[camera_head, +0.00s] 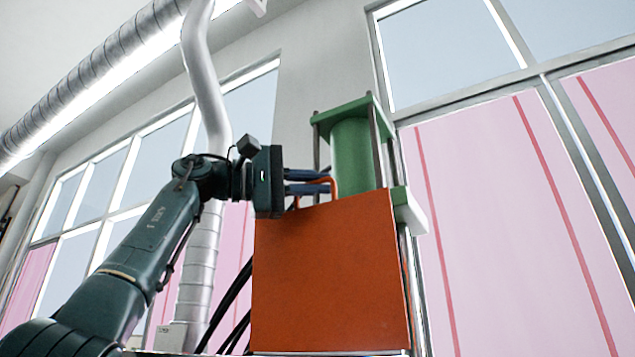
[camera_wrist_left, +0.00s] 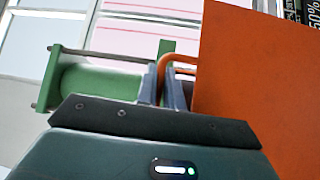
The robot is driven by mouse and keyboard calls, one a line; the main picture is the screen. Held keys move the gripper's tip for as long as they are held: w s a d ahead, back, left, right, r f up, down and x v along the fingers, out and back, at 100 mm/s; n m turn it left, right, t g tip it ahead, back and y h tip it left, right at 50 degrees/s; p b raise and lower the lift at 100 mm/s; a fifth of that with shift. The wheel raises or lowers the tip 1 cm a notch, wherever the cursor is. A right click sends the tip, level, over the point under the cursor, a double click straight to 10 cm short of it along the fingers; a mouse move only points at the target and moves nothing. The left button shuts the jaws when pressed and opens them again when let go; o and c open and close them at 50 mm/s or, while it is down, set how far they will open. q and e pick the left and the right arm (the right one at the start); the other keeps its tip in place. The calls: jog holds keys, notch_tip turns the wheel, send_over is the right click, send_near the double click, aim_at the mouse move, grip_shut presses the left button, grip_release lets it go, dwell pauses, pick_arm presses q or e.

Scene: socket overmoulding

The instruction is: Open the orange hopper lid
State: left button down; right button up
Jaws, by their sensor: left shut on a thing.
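The orange hopper lid (camera_head: 330,275) is a large flat orange panel in the head view, standing steeply upright in front of the green machine. It also fills the right side of the left wrist view (camera_wrist_left: 255,75). An orange bent handle (camera_head: 327,181) sits at its top edge and shows in the left wrist view (camera_wrist_left: 174,62). My left gripper (camera_head: 318,182) has come in from the left, with its fingers at the handle. It is shut on the handle; the fingers show on both sides of it in the wrist view (camera_wrist_left: 164,86). My right gripper is in neither view.
A green cylinder (camera_head: 352,157) between green plates with metal rods stands right behind the panel. Black cables (camera_head: 236,300) hang left of the panel. A silver duct (camera_head: 203,265) and pink-covered windows (camera_head: 490,220) lie behind.

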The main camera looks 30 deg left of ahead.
pick_arm(q)
jog(key=shift+s+r, duration=0.15)
jog(key=c, duration=1.6)
grip_release()
jog(key=shift+o, duration=0.3)
jog(key=v, duration=1.3)
jog(key=shift+b, duration=0.45)
